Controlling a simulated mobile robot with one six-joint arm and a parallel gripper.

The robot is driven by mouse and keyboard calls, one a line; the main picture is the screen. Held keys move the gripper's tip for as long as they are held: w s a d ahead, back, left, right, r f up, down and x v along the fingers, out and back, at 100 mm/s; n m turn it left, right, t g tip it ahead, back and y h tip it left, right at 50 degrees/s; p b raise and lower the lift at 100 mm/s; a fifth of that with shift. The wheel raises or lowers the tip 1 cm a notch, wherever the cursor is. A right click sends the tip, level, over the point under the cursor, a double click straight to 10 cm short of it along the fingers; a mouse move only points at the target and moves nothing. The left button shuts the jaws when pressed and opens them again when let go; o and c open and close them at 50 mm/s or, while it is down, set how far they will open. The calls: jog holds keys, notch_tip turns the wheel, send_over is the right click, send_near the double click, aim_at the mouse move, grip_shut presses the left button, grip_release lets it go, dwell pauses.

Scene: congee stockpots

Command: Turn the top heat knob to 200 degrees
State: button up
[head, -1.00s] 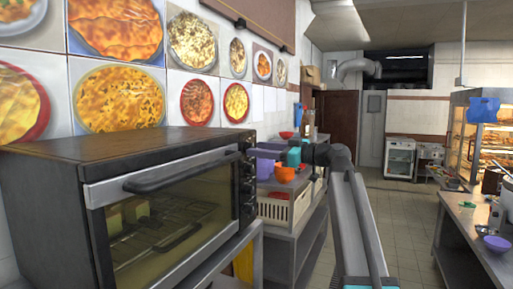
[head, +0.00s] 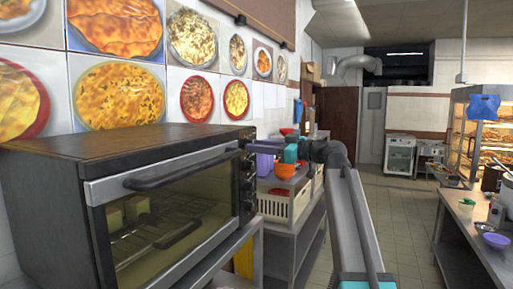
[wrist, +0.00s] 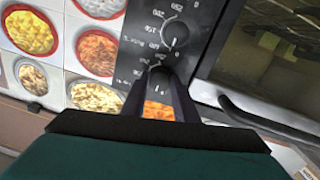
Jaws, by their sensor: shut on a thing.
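The black toaster oven (head: 110,150) stands at the left in the head view, its glass door shut and its dark knob panel (head: 247,190) at the right end of its front. In the wrist view, which shows the oven upside down, my gripper (wrist: 160,82) is shut on the top heat knob (wrist: 160,72). The fingers hide most of this knob and its scale, so I cannot read its setting. Another round black knob (wrist: 175,34) with white numbers around it is free, below the held one on the real panel.
The oven door handle (wrist: 262,118) runs close beside the gripper in the wrist view. Food pictures (head: 120,97) cover the wall behind the oven. Orange bowls (head: 284,169) and a cream crate (head: 275,206) stand beyond the oven. The tiled aisle (head: 405,225) at the right is clear.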

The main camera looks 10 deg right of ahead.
jog(key=shift+m, duration=0.3)
jog(key=shift+d+r+m+g+p, duration=0.25)
jog(key=shift+m+p, duration=1.55)
jog(key=shift+m, duration=3.7)
jog(key=shift+a+m+g+p, duration=0.1)
jog(key=shift+m+g+p, duration=0.35)
jog(key=shift+m+p, duration=3.2)
jog(key=m+b, duration=0.3)
jog(key=m, duration=0.1)
jog(key=shift+b, duration=0.3)
jog(key=o, duration=1.1)
jog(key=shift+d, duration=0.1)
jog(key=shift+c, duration=0.2)
